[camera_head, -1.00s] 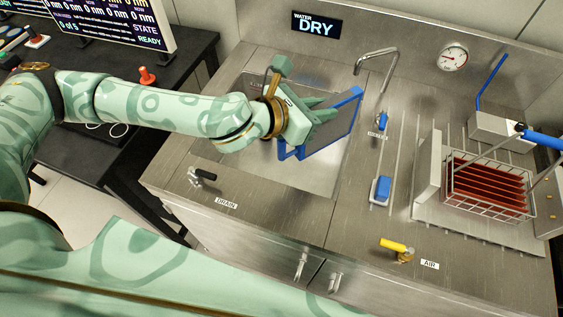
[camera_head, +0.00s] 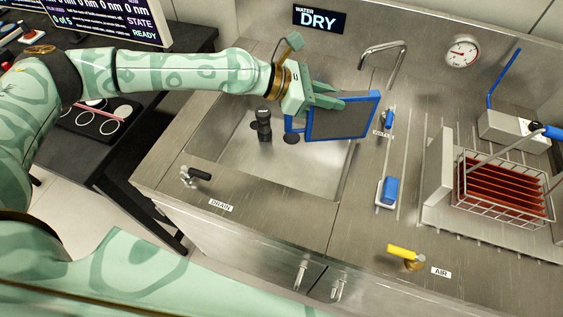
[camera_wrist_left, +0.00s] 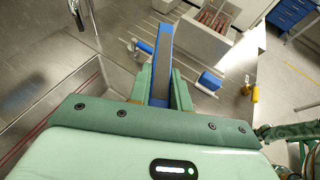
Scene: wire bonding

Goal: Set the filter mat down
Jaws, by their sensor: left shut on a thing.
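The filter mat (camera_head: 345,120) is a dark grey panel in a blue frame. My left gripper (camera_head: 328,98) is shut on it and holds it upright over the right part of the sink (camera_head: 225,160). In the left wrist view the mat (camera_wrist_left: 163,62) stands edge-on between the two fingers of the gripper (camera_wrist_left: 162,85). Part of the mat's upper left is hidden by the fingers. I cannot tell whether its lower edge touches anything. My right gripper is not in view.
A black upright fitting (camera_head: 264,127) stands in the sink. The tap (camera_head: 385,52), blue water handle (camera_head: 388,120) and blue block (camera_head: 390,190) are right of the mat. A wire basket with red plates (camera_head: 503,188) stands further right. The counter front between drain and air valves is clear.

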